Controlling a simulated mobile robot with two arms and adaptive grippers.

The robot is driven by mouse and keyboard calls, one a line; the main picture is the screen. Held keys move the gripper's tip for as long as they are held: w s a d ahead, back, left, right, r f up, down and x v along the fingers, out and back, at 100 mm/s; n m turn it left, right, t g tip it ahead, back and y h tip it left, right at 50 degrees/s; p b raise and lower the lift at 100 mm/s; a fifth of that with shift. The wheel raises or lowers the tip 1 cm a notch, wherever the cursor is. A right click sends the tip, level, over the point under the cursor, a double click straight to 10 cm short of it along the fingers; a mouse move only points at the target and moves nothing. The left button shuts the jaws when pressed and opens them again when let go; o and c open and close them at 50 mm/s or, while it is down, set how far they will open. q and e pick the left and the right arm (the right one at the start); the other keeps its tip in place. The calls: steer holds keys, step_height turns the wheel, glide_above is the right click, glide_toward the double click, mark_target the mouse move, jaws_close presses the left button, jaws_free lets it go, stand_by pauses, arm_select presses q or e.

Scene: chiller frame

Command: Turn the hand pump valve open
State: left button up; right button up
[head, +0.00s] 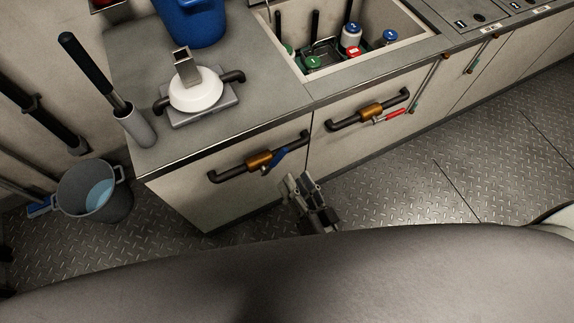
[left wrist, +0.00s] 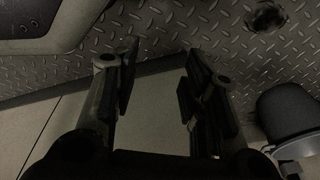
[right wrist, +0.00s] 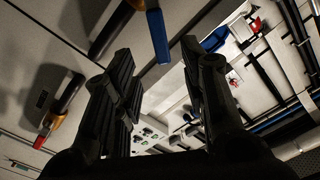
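A valve with a brass body (head: 258,160) and blue lever (head: 272,157) sits on a dark pipe on the left cabinet front. A second valve with a brass body (head: 370,110) and red lever (head: 389,117) is on the right cabinet front. A white domed pump (head: 196,92) stands on the counter above. My right gripper (head: 300,183) is open and empty, just below and right of the blue lever, apart from it. The blue lever (right wrist: 158,36) shows beyond its fingers. My left gripper (left wrist: 160,62) is open and empty.
A sink (head: 335,65) in the counter holds several colour-capped containers. A blue bucket (head: 192,20) and a grey cup with a black-handled tool (head: 133,125) stand on the counter. A grey bucket (head: 95,203) is on the floor at left. The plate floor (head: 440,180) at right is clear.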

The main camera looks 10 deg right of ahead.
steer(key=v, duration=0.2)
steer(key=shift+s+d, duration=0.15)
steer(key=shift+s, duration=0.25)
